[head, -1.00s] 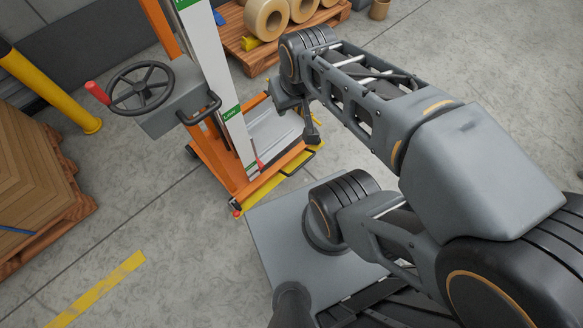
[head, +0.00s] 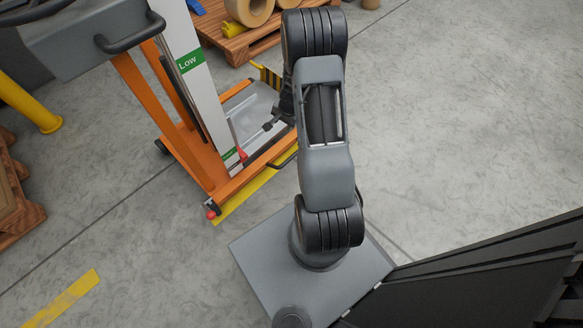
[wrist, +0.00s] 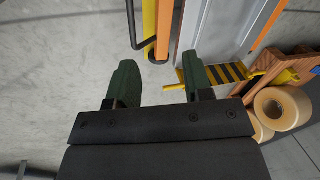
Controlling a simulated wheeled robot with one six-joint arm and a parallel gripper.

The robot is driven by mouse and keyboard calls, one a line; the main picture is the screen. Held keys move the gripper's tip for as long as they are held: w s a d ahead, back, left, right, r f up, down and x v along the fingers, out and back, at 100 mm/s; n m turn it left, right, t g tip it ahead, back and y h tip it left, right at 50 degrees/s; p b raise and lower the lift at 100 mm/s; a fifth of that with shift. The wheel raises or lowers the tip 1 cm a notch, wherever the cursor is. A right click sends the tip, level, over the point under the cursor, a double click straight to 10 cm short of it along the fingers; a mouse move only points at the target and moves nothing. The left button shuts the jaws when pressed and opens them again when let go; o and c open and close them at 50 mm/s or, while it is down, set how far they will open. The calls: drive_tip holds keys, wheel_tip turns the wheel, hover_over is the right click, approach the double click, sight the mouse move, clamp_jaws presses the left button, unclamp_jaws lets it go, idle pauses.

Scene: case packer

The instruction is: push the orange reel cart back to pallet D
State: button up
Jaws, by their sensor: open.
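The orange reel cart (head: 190,151) stands upright at the left of the head view, with a white and green mast, a grey deck (head: 262,108) and a black push handle (head: 131,34). Its orange frame edge also shows in the wrist view (wrist: 164,32). My gripper (head: 270,124) is over the cart's deck side in the head view, partly hidden by my arm. In the wrist view my gripper (wrist: 160,66) has its two green fingers apart, with nothing held between them. I cannot tell whether it touches the cart. No pallet label reading D is legible.
A wooden pallet with tan reels (head: 240,38) lies behind the cart; reels (wrist: 283,107) also show in the wrist view. A yellow post (head: 28,103) and a stacked pallet (head: 15,215) are at the left.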

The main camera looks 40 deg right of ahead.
sight(291, 157)
drive_tip(key=d+f+m+b, duration=0.1)
drive_tip(key=f+b, duration=0.2)
drive_tip(key=f, duration=0.6)
drive_tip(key=d+f+m+b, duration=0.1)
drive_tip(key=f+b, duration=0.2)
drive_tip(key=f, duration=0.6)
drive_tip(key=d+f+b, duration=0.1)
drive_tip(key=f+b, duration=0.3)
drive_tip(key=f, duration=0.6)
drive_tip(key=shift+w+d+f+m, duration=0.1)
drive_tip(key=shift+d+m, duration=0.15)
drive_tip(key=shift+m, duration=0.15)
clamp_jaws()
